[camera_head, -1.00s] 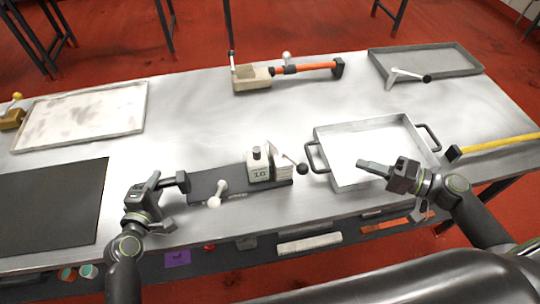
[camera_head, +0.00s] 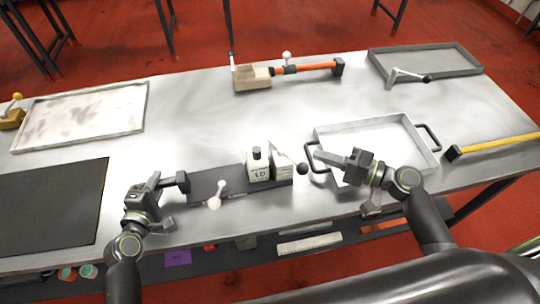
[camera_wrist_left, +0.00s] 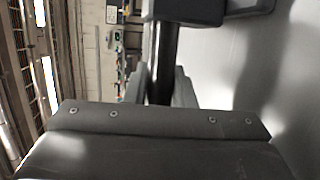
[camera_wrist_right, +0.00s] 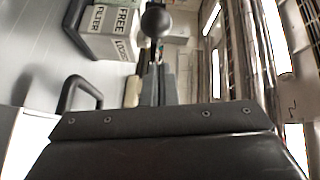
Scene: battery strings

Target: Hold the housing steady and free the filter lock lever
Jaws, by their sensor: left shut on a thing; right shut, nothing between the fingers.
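The housing is a dark base (camera_head: 205,181) near the table's front edge, carrying a white box (camera_head: 283,165) at its right end. In the right wrist view the box (camera_wrist_right: 112,45) bears the words FILTER, FREE and LOCK. The lock lever's pale arm slopes right from the box to a black ball knob (camera_head: 302,169); the knob shows in the right wrist view (camera_wrist_right: 156,22). My left gripper (camera_head: 168,185) is shut on a dark handle (camera_wrist_left: 163,60) at the base's left end. My right gripper (camera_head: 322,156) is shut and empty, its tips close to the knob; contact cannot be told.
A second pale lever (camera_head: 217,196) stands on the base. A tray with black handles (camera_head: 322,137) is close behind my right gripper. A yellow-handled hammer (camera_head: 490,147) lies right. The table's middle is bare.

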